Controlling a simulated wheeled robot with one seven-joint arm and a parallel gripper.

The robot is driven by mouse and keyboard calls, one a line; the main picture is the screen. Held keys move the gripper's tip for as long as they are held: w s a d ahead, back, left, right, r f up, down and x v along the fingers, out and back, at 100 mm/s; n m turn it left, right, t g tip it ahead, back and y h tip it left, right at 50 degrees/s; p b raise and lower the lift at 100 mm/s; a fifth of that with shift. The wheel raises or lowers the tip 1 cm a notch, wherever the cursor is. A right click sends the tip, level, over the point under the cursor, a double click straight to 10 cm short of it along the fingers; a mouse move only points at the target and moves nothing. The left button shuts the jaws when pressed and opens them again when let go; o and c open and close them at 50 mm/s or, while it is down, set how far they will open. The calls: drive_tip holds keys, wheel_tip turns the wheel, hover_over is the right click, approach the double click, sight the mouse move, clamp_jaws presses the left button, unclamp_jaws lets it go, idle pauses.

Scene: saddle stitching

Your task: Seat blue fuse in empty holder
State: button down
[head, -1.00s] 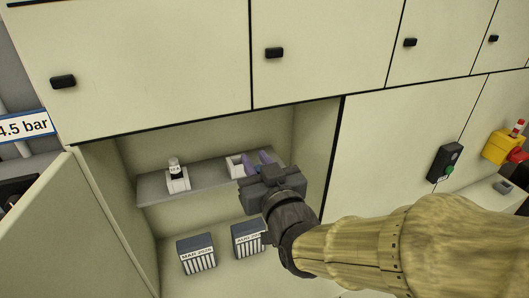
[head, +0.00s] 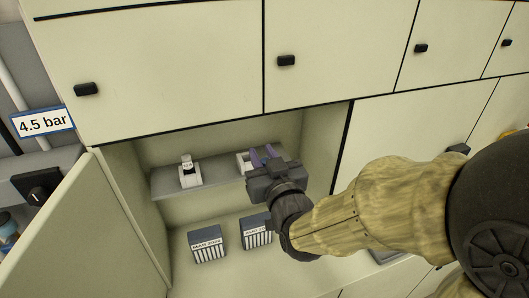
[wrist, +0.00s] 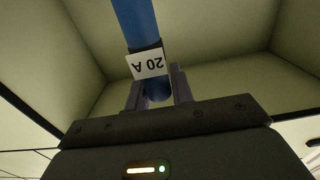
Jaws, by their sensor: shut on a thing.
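The blue fuse (wrist: 138,22) stands out between my gripper's fingers in the wrist view, with a white "20 A" label (wrist: 148,64) that reads upside down. My gripper (head: 263,155) is shut on it. In the head view the purple fingers are just right of a white holder (head: 243,164) on the shelf, overlapping it in the picture. That holder is partly hidden, and I see no fuse in it. I cannot tell whether fuse and holder touch. A second white holder (head: 190,178) at the left carries a pale, labelled fuse.
The grey shelf (head: 215,178) is inside an open cabinet bay. Two dark labelled boxes (head: 206,243) stand below it, the right one partly behind my gripper. An open door (head: 85,220) flanks the left, and closed doors (head: 170,75) are above. The shelf between the holders is clear.

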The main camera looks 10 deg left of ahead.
drive_tip(key=shift+w+a+p, duration=0.2)
drive_tip(key=shift+w+p, duration=0.05)
drive_tip(key=shift+p, duration=0.4)
drive_tip(key=shift+f+p+x, duration=0.4)
drive_tip(key=shift+p+x, duration=0.45)
drive_tip(key=shift+x, duration=1.55)
drive_tip(key=shift+f+p+x, duration=0.4)
drive_tip(key=shift+p+x, duration=0.5)
drive_tip(key=shift+x, duration=1.5)
drive_tip(key=shift+f+p+x, duration=0.4)
drive_tip(key=shift+p+x, duration=0.45)
drive_tip(key=shift+x, duration=1.5)
drive_tip(key=shift+a+f+b, duration=0.1)
drive_tip(key=shift+f+b, duration=0.55)
drive_tip(key=shift+b, duration=0.2)
drive_tip(key=shift+f, duration=0.1)
drive_tip(key=c, duration=1.1)
unclamp_jaws()
